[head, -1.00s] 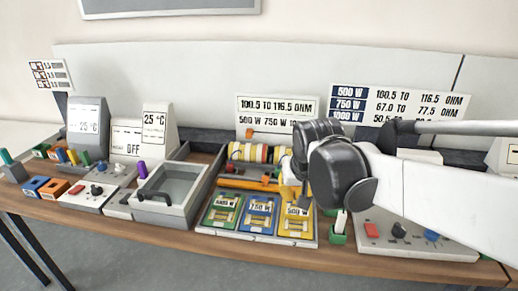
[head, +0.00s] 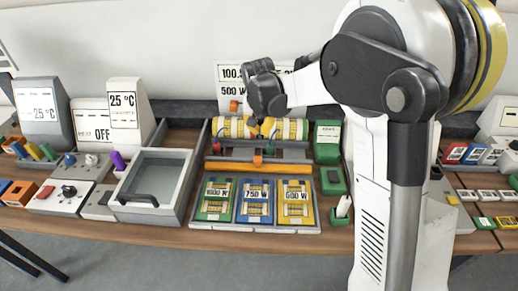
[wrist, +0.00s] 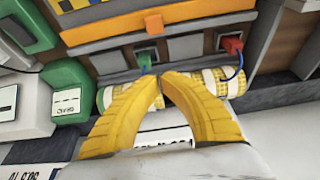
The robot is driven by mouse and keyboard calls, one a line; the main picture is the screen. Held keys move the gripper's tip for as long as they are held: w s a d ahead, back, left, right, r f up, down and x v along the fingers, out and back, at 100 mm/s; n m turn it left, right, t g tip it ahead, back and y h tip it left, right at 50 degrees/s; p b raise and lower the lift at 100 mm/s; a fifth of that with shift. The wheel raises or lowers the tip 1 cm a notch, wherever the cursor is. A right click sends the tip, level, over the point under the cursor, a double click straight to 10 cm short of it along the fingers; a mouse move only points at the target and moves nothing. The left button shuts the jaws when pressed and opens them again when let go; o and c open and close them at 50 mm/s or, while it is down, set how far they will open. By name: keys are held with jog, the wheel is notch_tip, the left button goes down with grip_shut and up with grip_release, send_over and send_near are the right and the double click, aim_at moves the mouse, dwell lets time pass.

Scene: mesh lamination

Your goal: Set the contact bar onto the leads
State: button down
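The contact bar appears to be the long orange bar (head: 225,167) with a raised orange knob; it lies across the tray between the cards and the mesh roll. It also shows at the top of the wrist view (wrist: 210,15). A green lead clip (wrist: 146,58) and a red lead clip (wrist: 232,45), with blue wires, sit on the grey block beside the white-and-yellow mesh roll (wrist: 232,84). My gripper (wrist: 160,77) is over the roll, close to the green clip. Its yellow fingertips meet with nothing visible between them. In the head view my gripper (head: 262,132) partly hides the roll.
Green, blue and yellow cards (head: 256,202) fill the tray's front. A grey open basin (head: 158,180) stands left, green boxes (head: 328,153) right. A sign (head: 229,90) stands behind the roll. My arm blocks the right of the head view.

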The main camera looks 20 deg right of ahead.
aim_at(259, 161)
jog(key=shift+f, duration=0.15)
jog(key=b+x, duration=0.4)
jog(key=x, duration=0.6)
jog(key=shift+w+f, duration=0.15)
jog(key=shift+f, duration=0.05)
jog(key=s, duration=0.2)
jog(key=s+a+b, duration=0.1)
jog(key=shift+s+a+r, duration=0.1)
jog(key=shift+s+r, duration=0.2)
jog(key=shift+r, duration=0.05)
jog(key=shift+s, duration=0.2)
jog(key=s, duration=0.1)
jog(key=s+a, duration=0.1)
jog(key=s, duration=0.2)
jog(key=shift+s+a, duration=0.2)
jog(key=shift+a, duration=0.1)
